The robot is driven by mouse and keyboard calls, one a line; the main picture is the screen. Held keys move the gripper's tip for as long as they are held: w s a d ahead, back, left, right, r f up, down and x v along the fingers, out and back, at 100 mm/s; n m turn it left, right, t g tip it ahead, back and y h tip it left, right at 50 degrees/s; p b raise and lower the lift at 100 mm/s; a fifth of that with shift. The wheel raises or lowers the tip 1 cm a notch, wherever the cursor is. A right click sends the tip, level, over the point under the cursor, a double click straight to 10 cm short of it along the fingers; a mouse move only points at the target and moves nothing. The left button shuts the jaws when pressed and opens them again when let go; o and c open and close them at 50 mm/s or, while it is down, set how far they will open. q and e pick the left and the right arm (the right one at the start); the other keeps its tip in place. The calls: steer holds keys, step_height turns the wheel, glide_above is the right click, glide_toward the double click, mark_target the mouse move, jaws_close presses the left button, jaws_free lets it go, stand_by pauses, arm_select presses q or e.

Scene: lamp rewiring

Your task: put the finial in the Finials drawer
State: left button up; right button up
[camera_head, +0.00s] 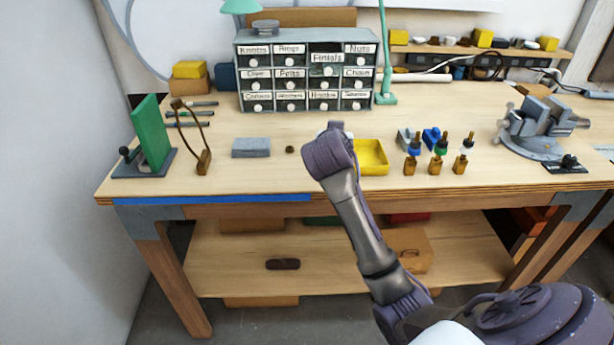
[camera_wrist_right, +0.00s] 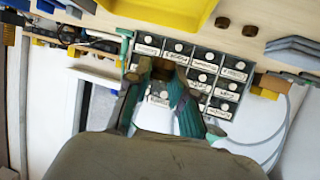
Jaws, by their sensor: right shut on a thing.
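The small drawer cabinet (camera_head: 240,85) stands at the back of the bench. Its Finials drawer (camera_head: 326,58) is pulled out in the top row, with a dark gap above its label. My right arm reaches up from the lower right. In the head view my right gripper is mostly hidden behind its wrist, in front of the cabinet and apart from it. In the right wrist view my right gripper (camera_wrist_right: 162,78) is shut on a small brown thing (camera_wrist_right: 161,67), which I take to be the finial; the fingers partly hide it. My left gripper is not in view.
A yellow tray (camera_head: 372,157), a grey block (camera_head: 251,148) and a small brown piece (camera_head: 290,149) lie near the wrist. Several small bottles (camera_head: 435,165) and a vise (camera_head: 540,125) are to the right. A green lamp post (camera_head: 385,60) stands beside the cabinet.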

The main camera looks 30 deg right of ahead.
steer(key=shift+m+g+h, duration=0.7)
steer(key=shift+m+g, duration=0.1)
steer(key=shift+m, duration=0.1)
steer(key=d, duration=0.2)
steer(key=d+r, duration=0.1)
steer(key=d, duration=0.1)
steer(key=shift+w+d+r, duration=0.1)
steer(key=shift+d+r, duration=0.1)
steer(key=shift+d, duration=0.1)
steer(key=shift+a, duration=0.1)
steer(key=p, duration=0.2)
glide_above(306, 179)
step_height(306, 179, down, 7)
steer(key=shift+r, duration=0.1)
steer(key=shift+a+f, duration=0.1)
steer(key=shift+f, duration=0.15)
step_height(306, 179, down, 3)
steer(key=shift+f+p, duration=0.1)
steer(key=shift+p, duration=0.4)
steer(key=shift+f, duration=0.1)
steer(key=shift+f, duration=0.1)
